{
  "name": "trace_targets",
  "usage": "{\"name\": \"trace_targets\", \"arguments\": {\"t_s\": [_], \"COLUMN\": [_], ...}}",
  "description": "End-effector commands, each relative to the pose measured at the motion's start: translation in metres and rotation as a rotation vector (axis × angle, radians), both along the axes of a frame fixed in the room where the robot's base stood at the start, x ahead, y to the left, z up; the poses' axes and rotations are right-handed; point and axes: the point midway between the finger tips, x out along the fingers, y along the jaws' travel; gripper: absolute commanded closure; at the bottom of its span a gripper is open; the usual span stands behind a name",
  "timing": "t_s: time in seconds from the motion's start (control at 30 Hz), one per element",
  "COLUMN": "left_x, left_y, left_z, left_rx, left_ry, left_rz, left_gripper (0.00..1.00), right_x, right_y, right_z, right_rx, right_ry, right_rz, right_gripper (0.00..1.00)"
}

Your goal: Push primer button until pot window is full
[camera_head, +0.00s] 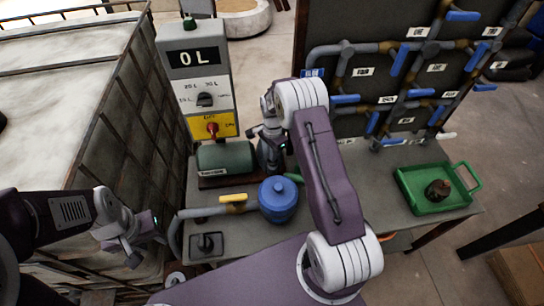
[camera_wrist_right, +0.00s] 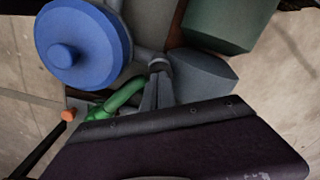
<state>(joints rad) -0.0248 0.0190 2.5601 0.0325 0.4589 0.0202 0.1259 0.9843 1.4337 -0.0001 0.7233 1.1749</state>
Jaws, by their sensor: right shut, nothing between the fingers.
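The blue lidded pot (camera_head: 278,200) stands on the grey bench; its round knobbed lid (camera_wrist_right: 82,45) fills the upper left of the right wrist view. I cannot make out a window on it. A small orange knob (camera_wrist_right: 68,115) shows beside a green curved part (camera_wrist_right: 122,96); I cannot tell whether it is the primer button. My right gripper (camera_head: 272,158) is shut and empty, behind the pot and beside the motor; its fingertips (camera_wrist_right: 157,68) show in the wrist view. My left gripper (camera_head: 140,250) hangs left of the bench, its fingers too small to judge.
A control box (camera_head: 197,85) reads "0 L" above a red knob on yellow. A green motor (camera_head: 226,160) and a yellow-handled pipe (camera_head: 233,198) are near the pot. A green tray (camera_head: 408,180) holds a dark lump. A blue-handled pipe panel (camera_head: 335,28) stands behind.

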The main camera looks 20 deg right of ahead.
Motion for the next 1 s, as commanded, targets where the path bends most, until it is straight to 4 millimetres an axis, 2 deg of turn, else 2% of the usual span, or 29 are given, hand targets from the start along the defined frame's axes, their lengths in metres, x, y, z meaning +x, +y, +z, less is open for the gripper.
{"name": "trace_targets", "arguments": {"t_s": [0.5,1.0], "left_x": [0.000,0.000], "left_y": [0.000,0.000], "left_z": [0.031,0.029], "left_rx": [0.000,0.000], "left_ry": [0.000,0.000], "left_rz": [0.000,0.000], "left_gripper": [0.62,0.62], "right_x": [0.000,0.000], "right_y": [0.000,0.000], "right_z": [0.038,0.037], "right_rx": [0.000,0.000], "right_ry": [0.000,0.000], "right_rz": [0.000,0.000], "right_gripper": [1.00,1.00]}}
